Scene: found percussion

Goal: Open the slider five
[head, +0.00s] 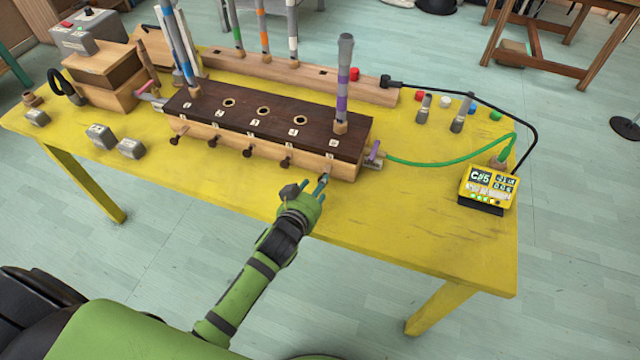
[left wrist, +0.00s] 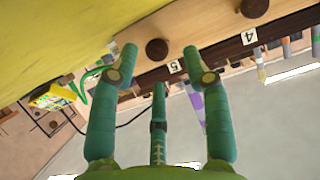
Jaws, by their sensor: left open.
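A long wooden box with a dark top (head: 270,117) has numbered labels and a row of dark round knobs along its pale front face. In the left wrist view the knob of slider five (left wrist: 157,49) sits beside the label 5 (left wrist: 174,66). My left gripper (head: 313,187) is in front of the box's right end. In the left wrist view its open fingers (left wrist: 160,58) stand either side of that knob in the picture, with the third finger below. I cannot tell whether they touch it. Slider four's knob (left wrist: 254,8) is to the right. My right gripper is not in view.
A grey and purple tube (head: 343,85) stands upright at the box's right end, a blue one (head: 181,45) at its left. A yellow meter (head: 487,188) with cables sits at the right of the yellow table (head: 430,215). The table front is mostly clear.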

